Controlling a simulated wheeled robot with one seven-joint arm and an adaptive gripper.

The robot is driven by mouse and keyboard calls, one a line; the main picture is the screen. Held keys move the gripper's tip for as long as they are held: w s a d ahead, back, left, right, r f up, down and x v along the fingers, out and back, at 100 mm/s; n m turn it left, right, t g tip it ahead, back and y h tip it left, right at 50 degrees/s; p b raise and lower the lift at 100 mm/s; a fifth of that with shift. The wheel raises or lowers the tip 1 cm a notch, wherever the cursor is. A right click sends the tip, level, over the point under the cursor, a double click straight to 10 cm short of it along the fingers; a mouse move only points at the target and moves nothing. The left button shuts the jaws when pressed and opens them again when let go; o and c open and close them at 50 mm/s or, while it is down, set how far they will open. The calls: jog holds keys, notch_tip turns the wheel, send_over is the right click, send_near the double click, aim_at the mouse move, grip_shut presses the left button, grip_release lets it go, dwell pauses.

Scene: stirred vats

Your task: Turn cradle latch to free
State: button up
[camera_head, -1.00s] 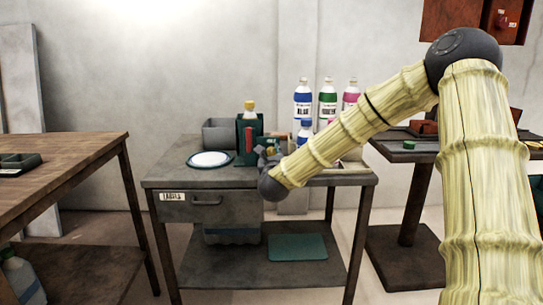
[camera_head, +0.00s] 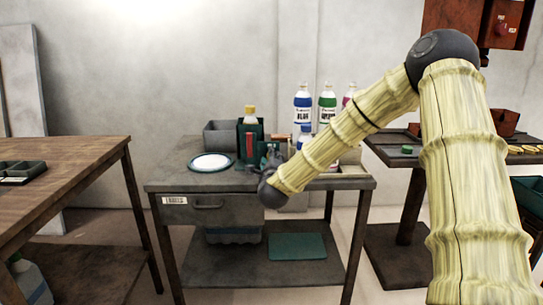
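A dark green cradle (camera_head: 240,153) stands on the grey metal cart, holding a bottle with a yellow cap (camera_head: 250,109). A red upright bar (camera_head: 249,148), which looks like the latch, shows on the cradle's front. My gripper (camera_head: 271,153) is just right of the cradle at the end of my arm, at about the bar's height. It is small and dark here, and partly hidden by my wrist. I cannot tell whether it touches the cradle or whether its fingers are open.
On the cart (camera_head: 165,178), a white plate (camera_head: 211,162) lies left of the cradle and a grey bin (camera_head: 218,133) stands behind it. Bottles with blue (camera_head: 303,97), green (camera_head: 327,100) and pink labels stand behind my forearm. A wooden table (camera_head: 60,165) is at left.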

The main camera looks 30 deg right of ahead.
jog(key=n+p, duration=0.3)
jog(key=n, duration=0.2)
jog(key=shift+n, duration=0.4)
jog(key=n+p, duration=0.3)
jog(key=n, duration=0.2)
jog(key=shift+p, duration=0.4)
jog(key=n+p, duration=0.3)
jog(key=n, duration=0.2)
jog(key=shift+f+n, duration=0.1)
jog(key=shift+n, duration=0.3)
jog(key=n+p, duration=0.2)
jog(key=n, duration=0.2)
jog(key=shift+s+f+n, duration=0.1)
jog(key=shift+f+n, duration=0.05)
jog(key=shift+n, duration=0.25)
jog(key=o, duration=1)
jog(key=v, duration=1.2)
